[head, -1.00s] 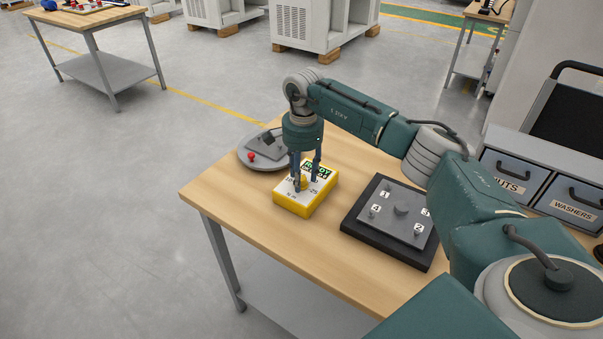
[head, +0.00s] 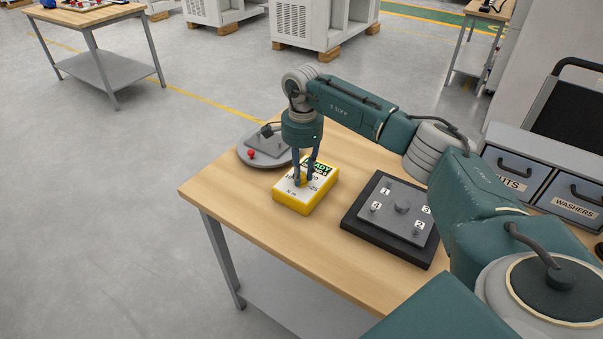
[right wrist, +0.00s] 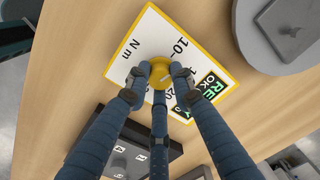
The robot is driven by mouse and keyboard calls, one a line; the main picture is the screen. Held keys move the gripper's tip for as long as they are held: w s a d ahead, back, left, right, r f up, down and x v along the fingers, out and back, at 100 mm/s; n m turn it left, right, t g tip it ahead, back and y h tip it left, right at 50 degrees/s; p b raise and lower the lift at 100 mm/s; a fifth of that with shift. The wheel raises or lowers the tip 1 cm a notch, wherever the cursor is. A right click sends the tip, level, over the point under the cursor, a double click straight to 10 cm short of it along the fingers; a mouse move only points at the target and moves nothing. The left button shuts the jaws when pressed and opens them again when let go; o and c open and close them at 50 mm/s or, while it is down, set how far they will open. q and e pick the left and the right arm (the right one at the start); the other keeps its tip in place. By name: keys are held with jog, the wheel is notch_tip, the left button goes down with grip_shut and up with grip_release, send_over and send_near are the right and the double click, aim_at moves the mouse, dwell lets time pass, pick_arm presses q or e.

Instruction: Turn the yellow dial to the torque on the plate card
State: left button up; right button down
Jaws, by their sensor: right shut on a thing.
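The yellow dial (right wrist: 161,75) sits on the white face of a yellow box (head: 288,203) on the wooden table. My right gripper (head: 303,181) points down over this box. In the right wrist view, its fingers (right wrist: 160,78) are shut on the dial. The face carries "N m" and the marks 10, 20 and 25, partly covered by my fingers, plus a green READY label and an OK label. A grey plate (head: 385,213) with numbered bolts 1 to 4 lies on a black base to the right. I cannot make out a torque card. My left gripper is not in view.
A round grey stand (head: 245,158) with a red knob is behind the box, to the left. Drawers labelled NUTS and WASHERS (head: 575,205) stand at the right. The front left of the table (head: 235,195) is clear.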

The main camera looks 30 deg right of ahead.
jog(key=m, duration=0.2)
jog(key=shift+m+b, duration=0.35)
jog(key=shift+m, duration=0.05)
jog(key=m, duration=0.3)
jog(key=shift+w+m, duration=0.1)
jog(key=shift+m, duration=0.2)
jog(key=m+b, duration=0.1)
jog(key=m, duration=0.5)
jog(key=shift+r, duration=0.15)
jog(key=m, duration=0.4)
jog(key=shift+m, duration=0.4)
jog(key=shift+w+m, duration=0.1)
jog(key=shift+m, duration=1.7)
jog(key=c, duration=1.5)
grip_release()
